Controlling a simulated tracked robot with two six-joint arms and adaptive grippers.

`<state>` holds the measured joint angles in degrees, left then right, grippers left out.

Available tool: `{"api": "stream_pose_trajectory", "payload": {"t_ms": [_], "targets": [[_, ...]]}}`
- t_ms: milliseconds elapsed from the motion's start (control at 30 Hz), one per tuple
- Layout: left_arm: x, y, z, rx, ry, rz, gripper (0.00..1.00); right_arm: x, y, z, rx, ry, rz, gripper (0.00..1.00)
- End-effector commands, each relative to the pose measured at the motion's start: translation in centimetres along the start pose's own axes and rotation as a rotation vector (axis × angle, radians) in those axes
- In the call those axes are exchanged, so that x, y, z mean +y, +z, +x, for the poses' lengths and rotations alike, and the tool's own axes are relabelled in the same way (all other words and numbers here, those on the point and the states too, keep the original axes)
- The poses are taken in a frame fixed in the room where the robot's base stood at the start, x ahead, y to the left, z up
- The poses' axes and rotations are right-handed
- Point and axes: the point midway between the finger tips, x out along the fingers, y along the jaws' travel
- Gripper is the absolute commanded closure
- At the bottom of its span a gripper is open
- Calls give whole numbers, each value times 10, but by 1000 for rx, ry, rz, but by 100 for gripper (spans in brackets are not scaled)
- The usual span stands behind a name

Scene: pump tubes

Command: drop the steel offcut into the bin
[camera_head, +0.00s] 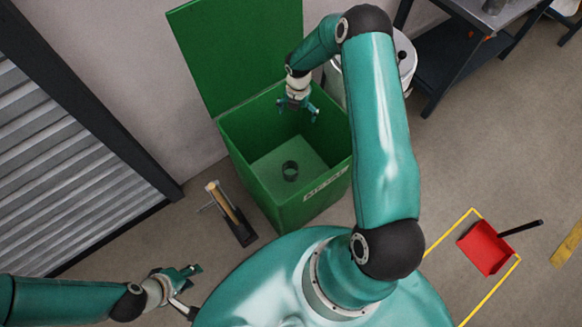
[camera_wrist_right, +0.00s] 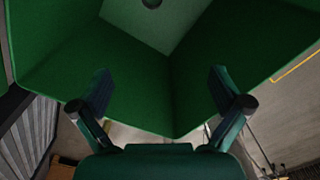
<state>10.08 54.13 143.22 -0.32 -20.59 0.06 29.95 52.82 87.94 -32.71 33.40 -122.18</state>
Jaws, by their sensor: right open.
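The steel offcut (camera_head: 290,171), a short dark grey ring, lies on the floor of the open green bin (camera_head: 262,190). In the right wrist view the offcut (camera_wrist_right: 152,3) is cut off by the top edge, inside the bin (camera_wrist_right: 130,88). My right gripper (camera_head: 298,112) is over the back of the bin's opening, open and empty, apart from the offcut. Its spread fingers also show in the right wrist view (camera_wrist_right: 163,95). My left gripper (camera_head: 192,288) is low at the left, away from the bin; its jaw state is unclear.
The bin's green lid (camera_head: 240,45) stands raised at the back. A whitish drum (camera_head: 404,58) is behind my right arm. A red dustpan (camera_head: 485,248) lies at the right.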

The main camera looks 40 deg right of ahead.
Motion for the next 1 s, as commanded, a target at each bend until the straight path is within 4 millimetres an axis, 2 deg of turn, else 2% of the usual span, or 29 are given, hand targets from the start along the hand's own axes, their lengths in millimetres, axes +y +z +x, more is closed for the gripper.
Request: {"api": "stream_pose_trajectory", "payload": {"t_ms": [300,500,700,1000], "targets": [[0,0,0,0,0,0,63,1,2,-63,-5,4,0,0],[0,0,0,0,0,0,63,1,1,-93,-2,2,1,0],[0,0,0,0,0,0,63,1,1,-105,-1,1,-1,0],[0,0,0,0,0,0,63,1,1,-105,0,1,0,0]]}}
